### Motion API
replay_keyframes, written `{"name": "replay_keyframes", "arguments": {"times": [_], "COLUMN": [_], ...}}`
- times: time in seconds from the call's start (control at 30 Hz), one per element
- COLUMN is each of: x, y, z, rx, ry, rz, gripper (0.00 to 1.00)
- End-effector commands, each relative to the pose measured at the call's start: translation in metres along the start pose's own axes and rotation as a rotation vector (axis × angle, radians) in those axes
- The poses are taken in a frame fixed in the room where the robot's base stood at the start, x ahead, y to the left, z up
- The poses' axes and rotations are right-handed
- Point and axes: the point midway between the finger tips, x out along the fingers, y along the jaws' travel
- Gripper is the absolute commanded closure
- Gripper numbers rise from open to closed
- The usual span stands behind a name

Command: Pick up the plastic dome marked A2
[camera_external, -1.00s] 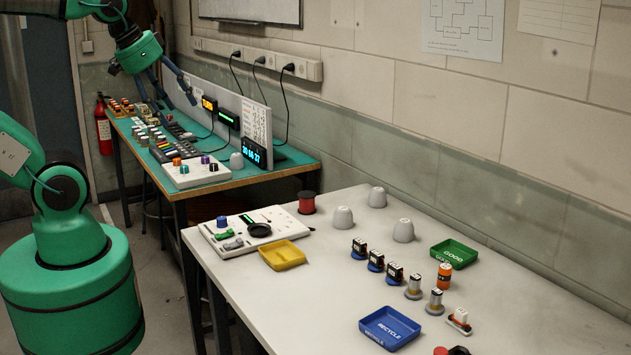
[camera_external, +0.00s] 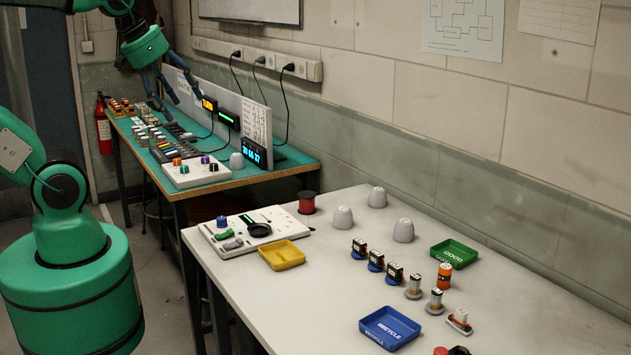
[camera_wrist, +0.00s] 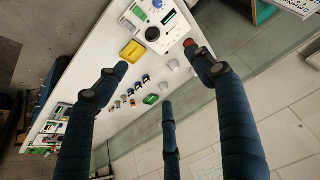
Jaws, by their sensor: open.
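Three pale domes stand on the white table: a back dome (camera_external: 377,197), a left dome (camera_external: 342,218) and a right dome (camera_external: 403,231). Another pale dome (camera_external: 236,160) is on the green-topped bench. Their marks are too small to read, so I cannot tell which is A2. The wrist view shows pale domes on the white table too, one of them (camera_wrist: 173,65) near the middle. My gripper (camera_external: 178,92) has its dark blue fingers spread, open and empty, above the green bench, apart from the white-table domes. The fingers (camera_wrist: 157,66) also show in the wrist view.
The white table (camera_external: 300,280) holds a control panel (camera_external: 255,229), a yellow tray (camera_external: 283,255), a red spool (camera_external: 307,202), a green tray (camera_external: 454,253), a blue tray (camera_external: 390,328) and several small parts. The green bench (camera_external: 290,167) carries panels and displays. A wall runs behind both.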

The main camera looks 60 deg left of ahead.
Motion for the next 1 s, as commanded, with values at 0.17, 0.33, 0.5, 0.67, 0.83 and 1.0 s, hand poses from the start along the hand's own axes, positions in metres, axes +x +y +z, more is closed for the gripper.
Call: {"name": "replay_keyframes", "arguments": {"times": [0.17, 0.33, 0.5, 0.67, 0.83, 1.0], "x": [-0.004, -0.004, 0.001, 0.010, 0.023, 0.040], "y": [0.000, 0.000, 0.000, 0.000, 0.000, 0.000], "z": [-0.035, -0.075, -0.115, -0.152, -0.191, -0.228], "rx": [0.030, 0.068, 0.107, 0.143, 0.183, 0.221], "ry": [-0.023, -0.049, -0.075, -0.100, -0.126, -0.152], "rz": [0.001, 0.004, 0.007, 0.011, 0.016, 0.022], "gripper": [0.32, 0.32, 0.32, 0.32, 0.32, 0.32]}}
